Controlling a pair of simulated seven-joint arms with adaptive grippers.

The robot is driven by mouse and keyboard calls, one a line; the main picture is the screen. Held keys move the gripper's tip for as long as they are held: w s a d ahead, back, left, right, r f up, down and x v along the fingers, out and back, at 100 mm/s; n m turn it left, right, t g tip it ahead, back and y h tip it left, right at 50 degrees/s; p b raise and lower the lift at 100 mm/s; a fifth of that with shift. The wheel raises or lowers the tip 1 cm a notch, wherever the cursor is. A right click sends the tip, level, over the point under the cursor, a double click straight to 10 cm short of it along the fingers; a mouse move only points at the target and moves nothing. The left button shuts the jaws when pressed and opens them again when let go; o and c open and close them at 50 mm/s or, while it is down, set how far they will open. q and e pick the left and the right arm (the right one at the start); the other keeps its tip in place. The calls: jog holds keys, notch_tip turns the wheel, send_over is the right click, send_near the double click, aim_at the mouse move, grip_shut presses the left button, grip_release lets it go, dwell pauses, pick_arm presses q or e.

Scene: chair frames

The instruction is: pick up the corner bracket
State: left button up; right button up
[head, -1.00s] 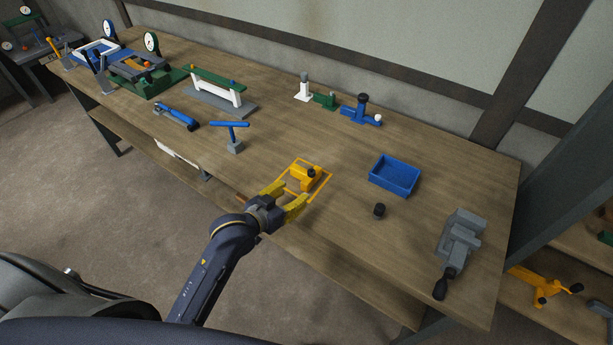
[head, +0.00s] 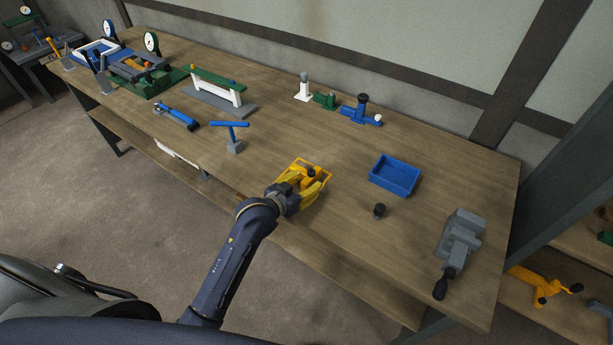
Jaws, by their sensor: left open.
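The corner bracket (head: 312,178) is a small yellow-orange piece with a dark knob on it. My left gripper (head: 308,184) has yellow fingers and reaches in from the front left, open around the bracket. The fingers hide part of the bracket, and I cannot tell whether they touch it. My right gripper does not show.
A blue tray (head: 394,176) and a small black cylinder (head: 379,210) are to the right. A grey vise (head: 459,240) stands at the right end. A blue T-shaped tool (head: 232,134) stands at the left. Blue and green fixtures (head: 361,110) line the back.

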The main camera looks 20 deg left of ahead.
pick_arm(q)
jog(key=shift+c, duration=0.4)
grip_shut()
jog(key=shift+r, duration=0.1)
